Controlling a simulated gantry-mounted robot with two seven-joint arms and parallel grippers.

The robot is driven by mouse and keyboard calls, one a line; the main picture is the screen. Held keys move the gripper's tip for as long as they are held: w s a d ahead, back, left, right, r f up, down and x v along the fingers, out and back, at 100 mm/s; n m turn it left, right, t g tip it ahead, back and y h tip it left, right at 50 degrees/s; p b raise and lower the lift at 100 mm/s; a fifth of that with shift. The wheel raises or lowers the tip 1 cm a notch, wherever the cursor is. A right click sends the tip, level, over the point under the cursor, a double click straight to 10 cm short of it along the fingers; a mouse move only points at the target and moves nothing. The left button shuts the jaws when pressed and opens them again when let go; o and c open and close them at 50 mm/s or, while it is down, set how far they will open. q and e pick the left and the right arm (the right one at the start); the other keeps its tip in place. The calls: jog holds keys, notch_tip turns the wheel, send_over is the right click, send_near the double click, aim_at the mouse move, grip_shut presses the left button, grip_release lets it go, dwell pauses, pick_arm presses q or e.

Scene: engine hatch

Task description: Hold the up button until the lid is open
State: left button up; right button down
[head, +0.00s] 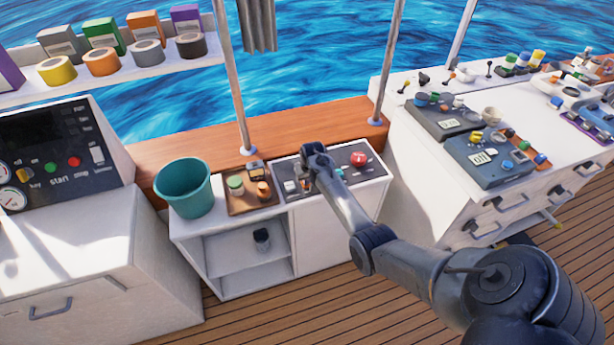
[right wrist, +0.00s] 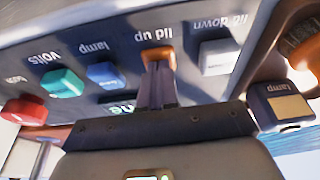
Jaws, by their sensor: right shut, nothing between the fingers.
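In the head view a dark button panel (head: 338,178) lies on a low white cabinet, and my right gripper (head: 309,181) is over its left part. The right wrist view shows the panel upside down. There the orange button labelled "lid up" (right wrist: 160,56) is right at the tips of my right gripper (right wrist: 158,78). The fingers are shut with nothing between them and appear to touch the button; I cannot tell how far it is pressed. A white "lid down" button (right wrist: 219,56) sits beside it. I cannot make out the lid. My left gripper is not in view.
Blue "lamp" (right wrist: 103,75) and green "volts" (right wrist: 62,82) buttons sit close to the fingers. A teal bucket (head: 183,190) and a small brown panel (head: 250,200) stand left of the panel. A red knob (head: 359,159) is on its right part.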

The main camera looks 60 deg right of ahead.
jog(key=shift+s+a+f, duration=0.15)
jog(key=shift+f, duration=0.2)
jog(key=shift+r+p, duration=0.55)
jog(key=shift+p, duration=0.05)
notch_tip(320, 180, up, 4)
jog(key=p, duration=0.4)
jog(key=shift+r, duration=0.25)
jog(key=p+v, duration=0.2)
jog(key=v, duration=0.7)
